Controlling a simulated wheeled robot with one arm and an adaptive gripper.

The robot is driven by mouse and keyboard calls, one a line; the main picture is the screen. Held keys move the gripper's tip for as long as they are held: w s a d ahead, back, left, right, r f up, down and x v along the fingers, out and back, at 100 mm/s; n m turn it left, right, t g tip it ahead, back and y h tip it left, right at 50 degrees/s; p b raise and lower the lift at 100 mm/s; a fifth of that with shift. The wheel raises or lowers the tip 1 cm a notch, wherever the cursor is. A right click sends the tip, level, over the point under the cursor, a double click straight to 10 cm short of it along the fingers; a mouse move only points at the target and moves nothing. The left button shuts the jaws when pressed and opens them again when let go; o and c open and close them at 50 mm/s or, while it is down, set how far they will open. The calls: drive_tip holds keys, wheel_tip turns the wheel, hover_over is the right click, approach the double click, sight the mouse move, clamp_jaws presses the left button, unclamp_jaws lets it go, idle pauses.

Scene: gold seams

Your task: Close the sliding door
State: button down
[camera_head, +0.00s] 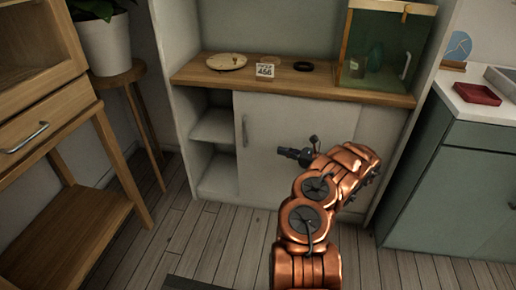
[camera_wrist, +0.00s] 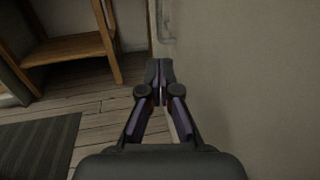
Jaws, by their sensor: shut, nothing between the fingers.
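The white sliding door (camera_head: 285,125) covers the middle and right of the low cabinet front. The left part of the cabinet stands open and shows shelves (camera_head: 213,127). A slim vertical handle (camera_head: 244,130) sits near the door's left edge. My gripper (camera_head: 281,152) is in front of the door, right of the handle and a little lower, pointing left. In the wrist view the shut, empty fingers (camera_wrist: 158,70) point towards the handle (camera_wrist: 165,22), with the pale door surface (camera_wrist: 245,70) along the right. The fingers look apart from the handle. My arm hides the door's lower right.
A wooden counter (camera_head: 330,90) above the door holds a plate (camera_head: 227,61), a small number block (camera_head: 264,71), a dark ring and a glass tank (camera_head: 385,50). A wooden stool with a plant stands left. A green cabinet (camera_head: 460,180) stands right. The floor left is clear.

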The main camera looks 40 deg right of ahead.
drive_tip(key=b, duration=0.3)
approach(252, 143)
drive_tip(key=w+a+r, duration=0.1)
drive_tip(key=a, duration=0.1)
drive_tip(key=w+a+r, duration=0.1)
drive_tip(key=w+a, duration=0.2)
drive_tip(key=a, duration=0.1)
drive_tip(key=shift+w+a+r, duration=0.2)
drive_tip(key=shift+w+r, duration=0.1)
drive_tip(key=shift+r, duration=0.1)
drive_tip(key=shift+w+a+r, duration=0.1)
drive_tip(key=shift+w+a, duration=0.2)
drive_tip(key=shift+w, duration=0.35)
